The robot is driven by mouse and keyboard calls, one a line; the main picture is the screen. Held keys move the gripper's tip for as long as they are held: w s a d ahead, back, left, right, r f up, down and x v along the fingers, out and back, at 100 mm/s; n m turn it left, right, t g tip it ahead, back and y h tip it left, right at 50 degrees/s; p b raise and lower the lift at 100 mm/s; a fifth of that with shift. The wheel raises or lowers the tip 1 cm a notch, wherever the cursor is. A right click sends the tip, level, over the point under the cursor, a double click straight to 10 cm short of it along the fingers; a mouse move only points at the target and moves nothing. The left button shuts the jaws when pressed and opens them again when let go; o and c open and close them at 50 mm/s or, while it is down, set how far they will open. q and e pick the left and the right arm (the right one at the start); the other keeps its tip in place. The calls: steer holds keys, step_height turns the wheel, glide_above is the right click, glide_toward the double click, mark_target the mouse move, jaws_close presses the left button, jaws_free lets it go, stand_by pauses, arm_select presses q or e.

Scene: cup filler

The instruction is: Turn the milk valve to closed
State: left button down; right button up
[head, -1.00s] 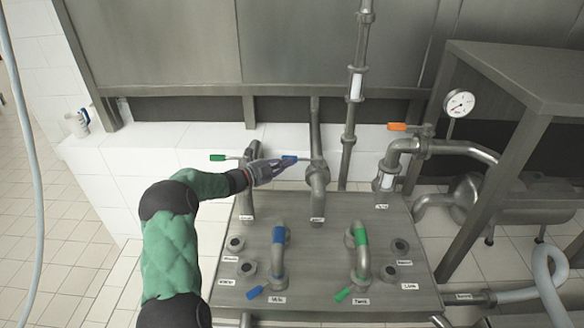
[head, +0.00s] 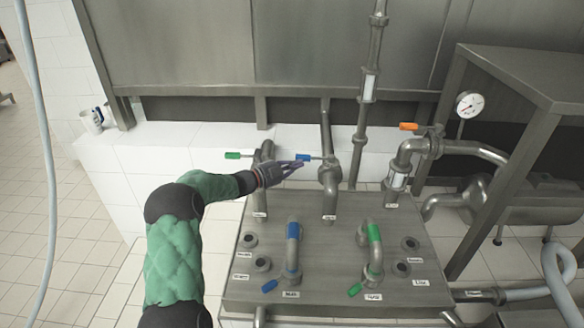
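A blue valve handle (head: 303,157) sticks out to the left of the middle upright pipe (head: 329,180). A second, smaller blue handle (head: 269,286) lies at the foot of the blue-banded bent pipe (head: 293,240) on the steel panel. The labels are too small to read surely, so I cannot tell which blue valve is marked milk. My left gripper (head: 296,167) points right, with its fingertips just below the upper blue handle. Whether they touch it, and how wide the fingers stand, I cannot tell. My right gripper is not in view.
A green handle (head: 233,155) is on the left upright pipe (head: 260,185), close above my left forearm. A green-banded bent pipe (head: 374,250), an orange handle (head: 409,126) and a gauge (head: 469,104) are to the right. A white mug (head: 92,121) stands on the tiled ledge.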

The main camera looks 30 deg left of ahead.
arm_select(q)
steer(key=s+a+p, duration=0.2)
steer(key=s+a, duration=0.3)
steer(key=s, duration=0.2)
steer(key=shift+a+r, duration=0.2)
steer(key=shift+a, duration=0.1)
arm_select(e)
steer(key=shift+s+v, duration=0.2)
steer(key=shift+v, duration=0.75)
